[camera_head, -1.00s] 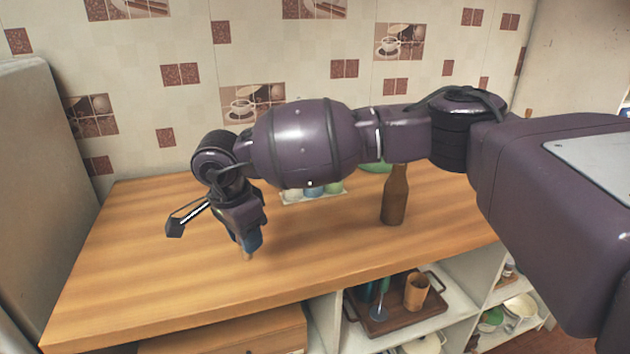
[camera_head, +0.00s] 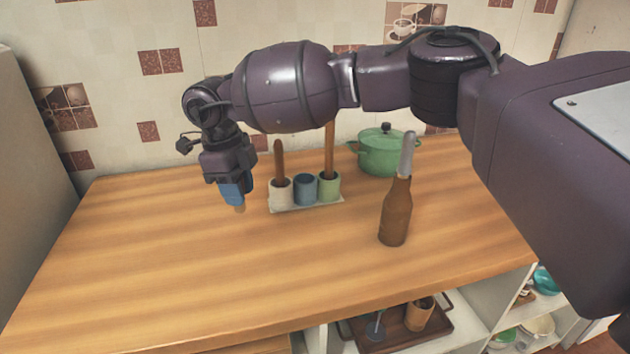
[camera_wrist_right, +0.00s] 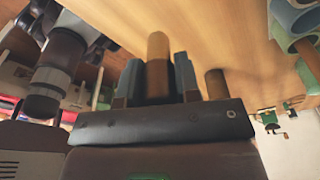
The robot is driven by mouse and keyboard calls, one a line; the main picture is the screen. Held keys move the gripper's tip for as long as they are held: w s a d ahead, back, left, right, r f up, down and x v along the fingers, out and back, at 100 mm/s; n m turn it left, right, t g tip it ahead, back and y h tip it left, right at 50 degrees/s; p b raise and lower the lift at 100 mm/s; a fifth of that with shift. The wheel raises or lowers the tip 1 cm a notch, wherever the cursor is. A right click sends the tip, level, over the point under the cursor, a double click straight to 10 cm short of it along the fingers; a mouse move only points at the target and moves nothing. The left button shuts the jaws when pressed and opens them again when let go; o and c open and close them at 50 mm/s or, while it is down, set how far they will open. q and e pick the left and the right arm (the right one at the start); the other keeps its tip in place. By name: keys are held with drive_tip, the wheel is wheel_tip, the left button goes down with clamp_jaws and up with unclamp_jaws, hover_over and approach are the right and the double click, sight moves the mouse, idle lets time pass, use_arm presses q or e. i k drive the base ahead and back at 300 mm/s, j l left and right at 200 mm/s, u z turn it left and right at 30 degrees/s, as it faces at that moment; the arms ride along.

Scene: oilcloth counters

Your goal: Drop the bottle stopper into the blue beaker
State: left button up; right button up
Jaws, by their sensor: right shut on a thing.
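My right gripper (camera_head: 237,196) points down above the left-middle of the wooden counter. It is shut on the bottle stopper (camera_head: 239,209), whose tan tip shows below the blue fingers. In the right wrist view the stopper (camera_wrist_right: 158,62) is a brown cylinder between the two fingers (camera_wrist_right: 158,82). The blue beaker (camera_head: 305,189) stands upright in the middle of a white rack, to the right of the gripper. A cream beaker (camera_head: 281,193) and a green beaker (camera_head: 329,187) flank it, each with a brown stick in it. My left gripper is not in view.
A brown bottle (camera_head: 395,218) with a pale grey piece at its top stands right of the rack (camera_head: 308,207). A green lidded pot (camera_head: 381,154) stands behind. The front and left of the counter (camera_head: 150,260) are clear. Shelves below hold a tray and dishes.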

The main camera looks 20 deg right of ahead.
sight(308, 202)
drive_tip(key=i+l, duration=0.3)
drive_tip(key=l, duration=0.15)
drive_tip(key=i+l, duration=0.3)
drive_tip(key=l, duration=0.2)
